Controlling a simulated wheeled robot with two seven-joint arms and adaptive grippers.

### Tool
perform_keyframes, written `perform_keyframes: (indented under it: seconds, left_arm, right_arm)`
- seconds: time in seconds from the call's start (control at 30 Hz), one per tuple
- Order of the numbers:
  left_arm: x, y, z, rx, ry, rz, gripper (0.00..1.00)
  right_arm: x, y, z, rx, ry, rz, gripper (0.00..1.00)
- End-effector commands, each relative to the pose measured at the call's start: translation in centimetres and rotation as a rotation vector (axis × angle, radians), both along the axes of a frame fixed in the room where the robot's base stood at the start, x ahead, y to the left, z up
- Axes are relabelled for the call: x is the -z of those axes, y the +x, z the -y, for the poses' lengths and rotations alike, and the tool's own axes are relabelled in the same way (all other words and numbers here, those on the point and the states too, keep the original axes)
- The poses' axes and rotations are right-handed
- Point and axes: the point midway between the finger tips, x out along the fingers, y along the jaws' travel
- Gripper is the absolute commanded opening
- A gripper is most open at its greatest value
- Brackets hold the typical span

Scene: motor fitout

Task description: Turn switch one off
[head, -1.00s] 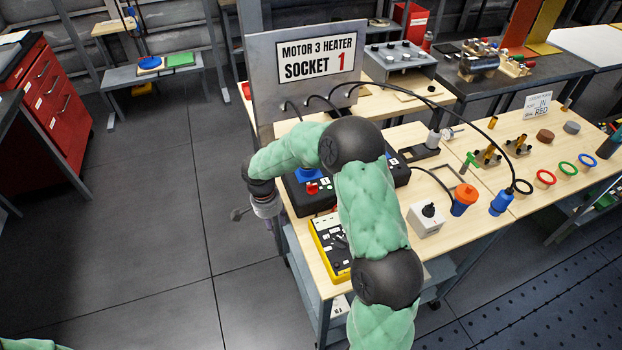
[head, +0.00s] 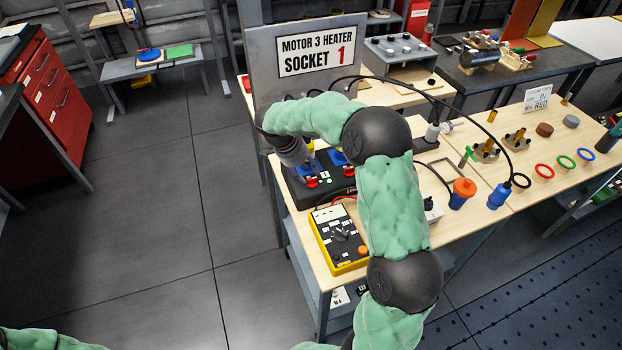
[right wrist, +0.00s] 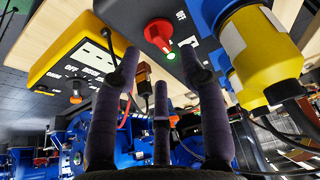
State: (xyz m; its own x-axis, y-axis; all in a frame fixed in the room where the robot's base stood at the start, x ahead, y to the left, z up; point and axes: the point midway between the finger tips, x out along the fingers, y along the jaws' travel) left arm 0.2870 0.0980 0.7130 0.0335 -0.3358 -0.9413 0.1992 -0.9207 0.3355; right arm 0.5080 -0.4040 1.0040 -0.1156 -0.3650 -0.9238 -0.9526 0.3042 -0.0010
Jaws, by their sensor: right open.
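A dark switch box (head: 322,199) lies on the wooden bench. It bears red rotary switches, one at its left (head: 311,183) and one to the right, with blue sockets behind them. Their number labels are too small to read. My right gripper (head: 305,168) is over the left part of the box, close to the left red switch, partly hidden by my wrist. In the right wrist view, my right gripper (right wrist: 160,58) is open, with a red switch knob (right wrist: 159,32) ahead between its fingertips, apparently apart from them. A green light glows beside the knob. My left gripper is out of view.
A yellow multimeter (head: 340,238) lies in front of the box. A yellow plug (right wrist: 262,55) with cables stands close on the right in the wrist view. The sign reading "SOCKET 1" (head: 316,58) rises behind. Orange (head: 462,192) and blue (head: 499,196) connectors lie to the right.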

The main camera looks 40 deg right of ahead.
Motion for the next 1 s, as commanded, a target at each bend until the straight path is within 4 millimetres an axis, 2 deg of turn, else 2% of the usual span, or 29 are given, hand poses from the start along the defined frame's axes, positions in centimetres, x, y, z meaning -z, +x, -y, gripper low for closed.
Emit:
perform_keyframes:
  seconds: [0.1, 0.3, 0.67, 0.7, 0.83, 1.0]
  left_arm:
    - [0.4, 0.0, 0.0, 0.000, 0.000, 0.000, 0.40]
    - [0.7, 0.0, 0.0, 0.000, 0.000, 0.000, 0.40]
    - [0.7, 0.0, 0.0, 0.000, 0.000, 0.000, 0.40]
    - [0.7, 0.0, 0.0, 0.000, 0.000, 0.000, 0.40]
    - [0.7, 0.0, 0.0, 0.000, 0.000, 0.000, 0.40]
    - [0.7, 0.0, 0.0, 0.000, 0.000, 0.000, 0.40]
  right_arm:
    - [2.0, -0.3, 0.7, 0.000, 0.001, -0.003, 0.42]
    - [3.6, -0.5, 1.4, -0.001, 0.001, -0.002, 0.42]
    - [4.0, -0.5, 1.5, -0.001, 0.001, -0.002, 0.42]
    - [4.0, -0.5, 1.5, -0.001, 0.001, -0.002, 0.37]
    - [4.0, -0.5, 1.5, -0.001, 0.001, -0.001, 0.00]
    - [4.0, -0.5, 1.5, -0.003, 0.001, -0.001, 0.00]
